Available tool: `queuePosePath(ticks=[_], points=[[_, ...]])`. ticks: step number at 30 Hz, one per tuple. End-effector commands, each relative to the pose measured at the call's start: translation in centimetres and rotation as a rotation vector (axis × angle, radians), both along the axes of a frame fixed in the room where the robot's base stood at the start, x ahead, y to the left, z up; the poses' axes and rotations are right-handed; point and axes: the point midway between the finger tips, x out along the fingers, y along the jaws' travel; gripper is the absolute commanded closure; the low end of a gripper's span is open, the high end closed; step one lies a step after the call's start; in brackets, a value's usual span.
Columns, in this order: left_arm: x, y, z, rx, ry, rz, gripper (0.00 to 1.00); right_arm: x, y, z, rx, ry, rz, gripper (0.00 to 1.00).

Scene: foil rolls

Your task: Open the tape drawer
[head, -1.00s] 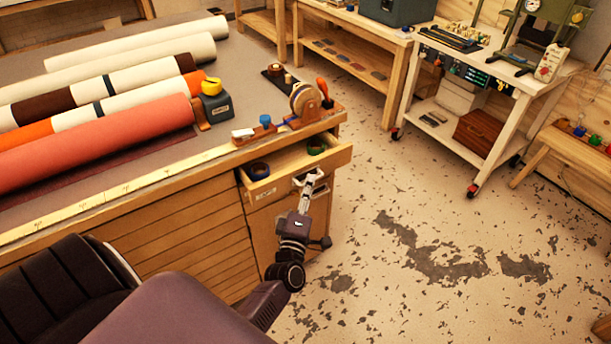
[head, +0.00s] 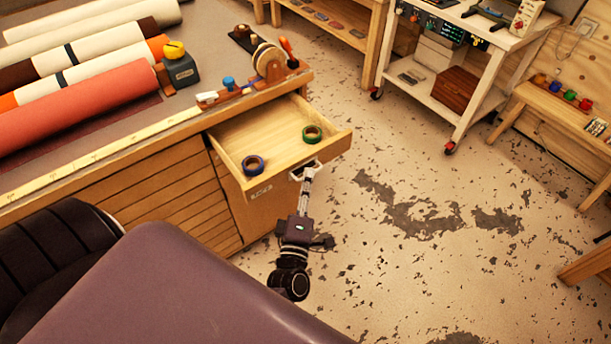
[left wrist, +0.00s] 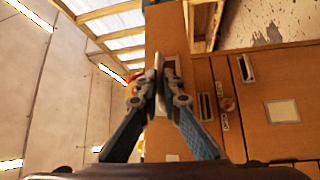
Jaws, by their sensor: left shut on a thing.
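The tape drawer (head: 268,137) is pulled well out from the end of the workbench. Inside it lie a blue tape roll (head: 253,165) near the left front and a green tape roll (head: 312,133) to the right. My left gripper (head: 308,173) is at the drawer's front, shut on the drawer handle (head: 297,173). The handle is mostly covered by the fingers. In the left wrist view, the fingers (left wrist: 160,72) close together against the wooden front; what lies between them is hard to make out. My right gripper is not in view.
The workbench top (head: 205,28) holds several fabric rolls, a yellow-topped dark block (head: 181,68) and a tape dispenser (head: 268,62). A white wheeled cart (head: 480,45) stands at the back right. The floor right of the drawer is clear.

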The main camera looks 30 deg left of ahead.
Motion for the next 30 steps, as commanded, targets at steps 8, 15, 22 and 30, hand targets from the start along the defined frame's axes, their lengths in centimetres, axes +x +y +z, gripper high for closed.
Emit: queuePosePath(ticks=[8, 15, 22, 30], points=[[0.0, 0.0, -0.1, -0.001, 0.002, 0.001, 0.92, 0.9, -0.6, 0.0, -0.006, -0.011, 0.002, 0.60], [0.0, 0.0, -0.1, 0.000, 0.001, 0.001, 0.76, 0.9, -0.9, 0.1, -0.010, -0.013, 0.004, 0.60], [-0.3, -0.1, -0.1, -0.001, 0.002, 0.001, 0.76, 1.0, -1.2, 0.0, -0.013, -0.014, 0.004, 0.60], [-4.4, -1.7, -0.8, -0.003, 0.005, 0.001, 0.76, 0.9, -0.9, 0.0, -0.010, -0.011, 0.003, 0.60]])
